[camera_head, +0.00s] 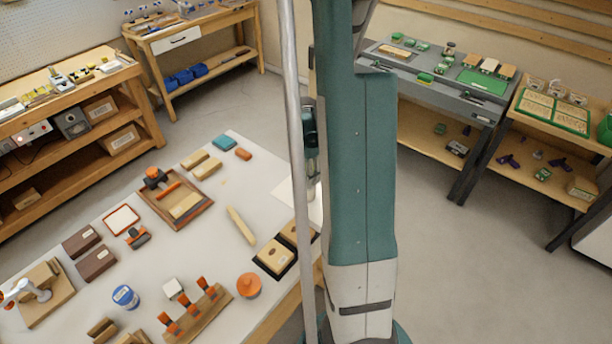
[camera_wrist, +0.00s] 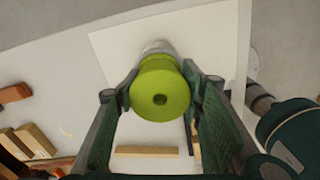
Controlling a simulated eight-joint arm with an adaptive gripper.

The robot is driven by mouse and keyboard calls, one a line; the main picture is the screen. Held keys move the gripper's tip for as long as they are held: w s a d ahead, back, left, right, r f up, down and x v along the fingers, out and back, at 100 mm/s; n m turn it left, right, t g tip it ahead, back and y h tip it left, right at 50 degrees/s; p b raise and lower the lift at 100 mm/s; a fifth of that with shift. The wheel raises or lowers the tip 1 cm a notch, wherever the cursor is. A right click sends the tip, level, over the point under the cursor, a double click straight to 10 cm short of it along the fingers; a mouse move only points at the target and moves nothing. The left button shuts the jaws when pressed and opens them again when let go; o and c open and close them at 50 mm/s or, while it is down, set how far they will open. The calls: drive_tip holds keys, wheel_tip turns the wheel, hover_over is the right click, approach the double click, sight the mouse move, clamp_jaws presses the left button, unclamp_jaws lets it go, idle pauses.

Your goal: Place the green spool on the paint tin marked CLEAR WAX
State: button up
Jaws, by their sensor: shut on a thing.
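The green spool (camera_wrist: 160,90) is between the two fingers of my gripper (camera_wrist: 159,76) in the wrist view, its round end with a dark hole facing the camera. My gripper is shut on it. A pale grey-white round thing (camera_wrist: 157,47) shows just beyond the spool, mostly hidden by it; it may be a paint tin, but no label shows. I cannot tell whether the spool touches it. In the head view my arm hides the spool and most of my gripper. A blue and white tin (camera_head: 125,297) stands on the table; its label is unreadable.
A white sheet (camera_wrist: 110,40) lies beneath the spool area. On the bench (camera_head: 75,223) are a wooden tray (camera_head: 205,203), dark-edged wooden blocks (camera_head: 271,258), a wooden strip (camera_head: 241,226) and an orange round thing (camera_head: 249,285). Other benches stand along the walls.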

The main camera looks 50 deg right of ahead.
drive_tip(key=shift+f, duration=0.2)
drive_tip(key=o, duration=0.9)
drive_tip(key=shift+r, duration=0.25)
drive_tip(key=shift+r+p, duration=0.3)
drive_tip(key=shift+r, duration=5.7)
